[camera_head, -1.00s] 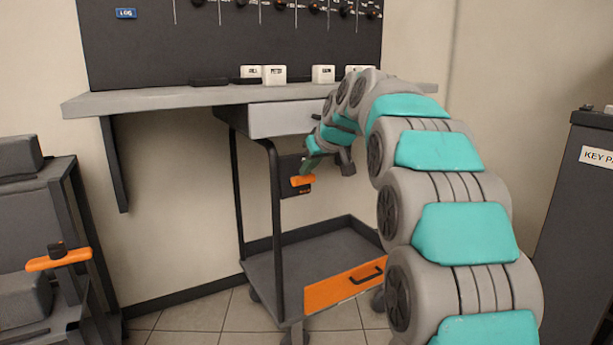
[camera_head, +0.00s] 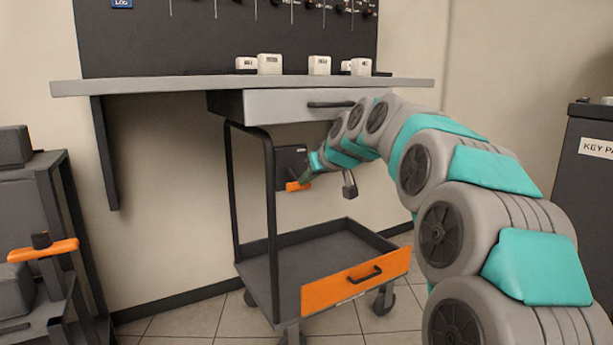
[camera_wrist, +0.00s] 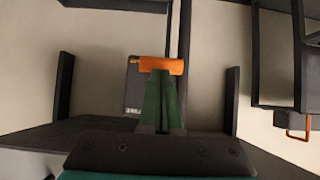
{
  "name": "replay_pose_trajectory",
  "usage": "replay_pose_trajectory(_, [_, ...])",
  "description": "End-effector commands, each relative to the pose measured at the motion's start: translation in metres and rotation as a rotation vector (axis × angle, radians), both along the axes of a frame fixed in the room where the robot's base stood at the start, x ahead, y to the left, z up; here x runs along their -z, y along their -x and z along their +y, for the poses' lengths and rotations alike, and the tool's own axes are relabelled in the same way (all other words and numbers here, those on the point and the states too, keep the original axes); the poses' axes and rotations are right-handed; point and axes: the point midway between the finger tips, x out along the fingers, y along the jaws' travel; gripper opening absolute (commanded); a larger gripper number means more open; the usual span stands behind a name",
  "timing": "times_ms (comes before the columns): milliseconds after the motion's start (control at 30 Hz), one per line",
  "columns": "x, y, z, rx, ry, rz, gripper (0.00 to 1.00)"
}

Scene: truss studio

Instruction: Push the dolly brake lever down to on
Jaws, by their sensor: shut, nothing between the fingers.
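The orange brake lever (camera_head: 298,187) sits low on a dark upright box (camera_head: 290,160) behind the dolly's frame. A small pale mark shows near the box's top in the head view, too small to read. My gripper (camera_head: 309,175) is at the lever's right side, its fingers shut and empty. In the wrist view, the dark green fingertips (camera_wrist: 161,80) meet the edge of the orange lever (camera_wrist: 161,65), seeming to touch it. The box (camera_wrist: 132,85) shows partly beside the fingers. The dolly (camera_head: 255,272) stands below on casters.
A grey shelf (camera_head: 180,87) with a drawer (camera_head: 290,104) hangs above my arm. The dolly's black post (camera_head: 270,220) rises left of the lever. An orange drawer front (camera_head: 345,285) is on the dolly. Another orange handle (camera_head: 42,250) is on the left rack.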

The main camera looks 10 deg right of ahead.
Motion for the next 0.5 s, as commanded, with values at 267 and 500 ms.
replay_pose_trajectory(267, [0.011, 0.000, 0.000, 0.001, -0.001, 0.000, 0.00])
replay_pose_trajectory(500, [0.014, -0.001, 0.000, 0.000, 0.000, 0.000, 0.00])
